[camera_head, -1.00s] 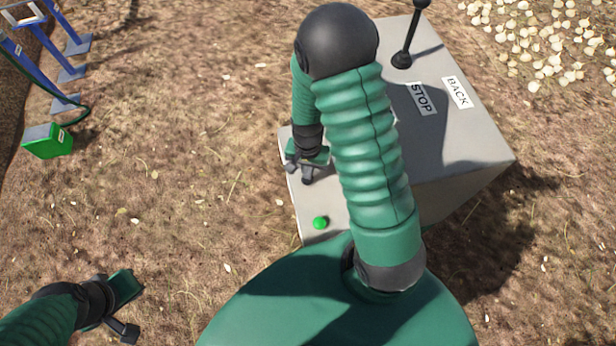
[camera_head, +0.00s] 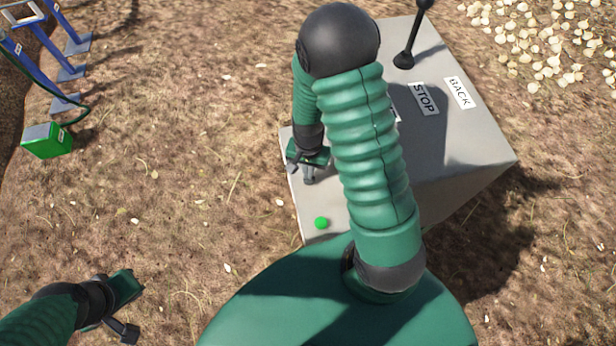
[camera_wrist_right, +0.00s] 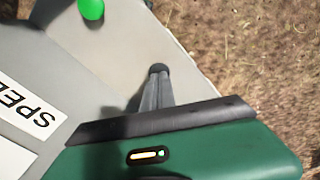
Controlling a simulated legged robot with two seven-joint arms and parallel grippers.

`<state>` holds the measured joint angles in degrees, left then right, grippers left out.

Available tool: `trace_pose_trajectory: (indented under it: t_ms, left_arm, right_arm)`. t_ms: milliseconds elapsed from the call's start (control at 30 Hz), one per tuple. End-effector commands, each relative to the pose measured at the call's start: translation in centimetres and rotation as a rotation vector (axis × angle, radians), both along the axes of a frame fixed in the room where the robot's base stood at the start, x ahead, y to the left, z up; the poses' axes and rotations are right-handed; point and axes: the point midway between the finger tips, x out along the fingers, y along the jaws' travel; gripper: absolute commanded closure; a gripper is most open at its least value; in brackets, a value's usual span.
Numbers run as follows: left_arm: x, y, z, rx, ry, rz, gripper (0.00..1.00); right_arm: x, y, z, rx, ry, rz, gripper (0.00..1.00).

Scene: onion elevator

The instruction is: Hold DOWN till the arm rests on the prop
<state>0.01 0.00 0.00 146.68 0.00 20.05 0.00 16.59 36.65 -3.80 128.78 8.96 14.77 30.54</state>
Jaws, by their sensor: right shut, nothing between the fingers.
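My right gripper (camera_head: 309,178) is shut and empty, low over the left edge of a grey control box. Its fingers (camera_wrist_right: 156,88) show together in the right wrist view, over the grey top; I cannot tell if they touch it. A round green button (camera_head: 321,223) is on the box's near corner, apart from the fingers; it also shows in the right wrist view (camera_wrist_right: 91,8). No DOWN label is readable; my right arm hides part of the panel. My left gripper (camera_head: 125,312) hangs over bare ground at lower left, its jaw gap unclear. I cannot identify the prop.
The grey control box (camera_head: 470,140) carries a black lever (camera_head: 404,58), a STOP label (camera_head: 424,98) and a BACK label (camera_head: 458,92). A partial "SPE" label (camera_wrist_right: 28,115) shows in the wrist view. A green box (camera_head: 47,140) and blue frames (camera_head: 45,50) stand upper left. Onions (camera_head: 550,45) lie upper right.

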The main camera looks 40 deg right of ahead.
Motion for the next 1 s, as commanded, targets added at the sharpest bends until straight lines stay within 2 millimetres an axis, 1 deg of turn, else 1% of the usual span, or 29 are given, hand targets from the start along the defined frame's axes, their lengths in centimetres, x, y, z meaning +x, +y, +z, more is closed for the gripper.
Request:
trace_pose_trajectory:
  t_ms: [467, 1000]
  left_arm:
    - [0.0, 0.0, -0.1, 0.000, 0.000, 0.000, 1.00]
    - [0.0, 0.0, -1.2, 0.000, 0.000, 0.000, 1.00]
  right_arm:
    - [0.0, 0.0, -0.1, 0.000, 0.000, 0.000, 1.00]
    - [0.0, 0.0, -1.7, 0.000, 0.000, 0.000, 1.00]
